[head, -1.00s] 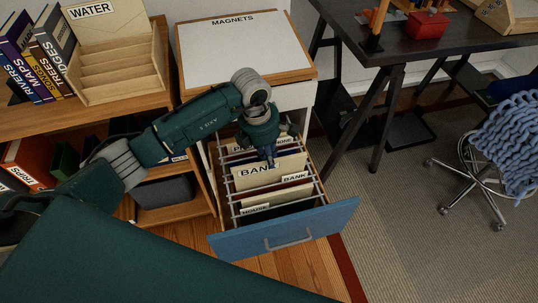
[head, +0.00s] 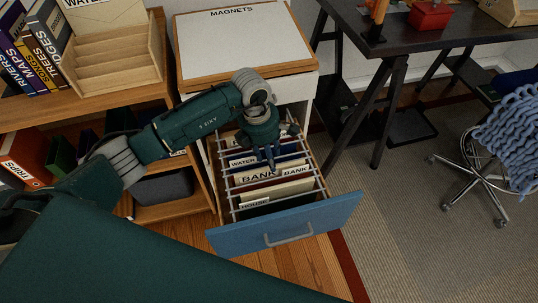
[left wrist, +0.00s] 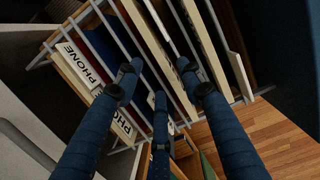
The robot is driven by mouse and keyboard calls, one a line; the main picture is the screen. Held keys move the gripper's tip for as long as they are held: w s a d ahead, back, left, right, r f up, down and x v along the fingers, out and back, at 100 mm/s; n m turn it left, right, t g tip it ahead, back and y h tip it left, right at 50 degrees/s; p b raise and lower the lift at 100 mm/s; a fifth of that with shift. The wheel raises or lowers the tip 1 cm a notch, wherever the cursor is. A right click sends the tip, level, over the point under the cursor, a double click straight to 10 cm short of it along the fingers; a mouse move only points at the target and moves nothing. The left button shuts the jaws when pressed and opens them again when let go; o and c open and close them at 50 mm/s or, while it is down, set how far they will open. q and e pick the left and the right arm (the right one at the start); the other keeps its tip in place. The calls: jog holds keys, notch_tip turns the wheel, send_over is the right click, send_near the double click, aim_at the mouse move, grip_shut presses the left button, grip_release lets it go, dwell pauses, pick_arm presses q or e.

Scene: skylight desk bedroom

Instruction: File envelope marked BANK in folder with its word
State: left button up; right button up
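The cream envelope marked BANK (head: 256,177) stands low among the hanging folders in the open drawer, its word showing beside the folder tab marked BANK (head: 297,170). I cannot tell exactly which side of that folder's sheets it is on. My left gripper (head: 268,163) points down just above the envelope's top edge. In the left wrist view its dark blue fingers (left wrist: 162,85) are spread apart over the folders, with no envelope visibly clamped between them. The envelope's lower part is hidden in the drawer. My right gripper is not in view.
The blue-fronted drawer (head: 284,226) holds several folders, with WATER (head: 243,161) and HOUSE (head: 254,205) tabs readable; two PHONE labels (left wrist: 80,62) show in the wrist view. A MAGNETS board (head: 243,50) lies on the cabinet. A wooden sorter (head: 117,62) stands left, a dark desk (head: 400,40) right.

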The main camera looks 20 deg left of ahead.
pick_arm(q)
jog(key=shift+r, duration=0.15)
notch_tip(320, 180, up, 12)
jog(key=s+a, duration=0.1)
jog(key=shift+a+f, duration=0.2)
jog(key=shift+a, duration=0.1)
dwell(0.8)
